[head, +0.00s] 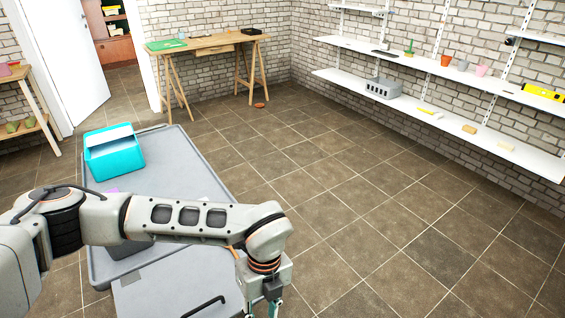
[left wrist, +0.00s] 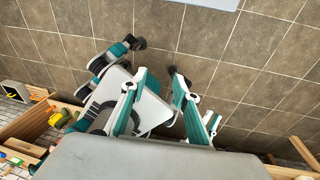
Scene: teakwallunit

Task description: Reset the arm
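My left arm (head: 180,218) comes in from the left in the head view and reaches across in front of a grey cart-like surface. Its wrist bends down near the bottom middle. My left gripper (head: 262,305) is partly cut off by the bottom edge there. In the left wrist view, the teal fingers of the left gripper (left wrist: 157,78) stand apart with nothing between them, above the tiled floor.
A turquoise bin (head: 112,158) stands on the grey surface (head: 185,165). A wooden trestle table (head: 205,43) stands at the back, near an open white door (head: 70,55). White wall shelves (head: 440,112) hold small items at right. The tiled floor (head: 400,220) between is mostly clear.

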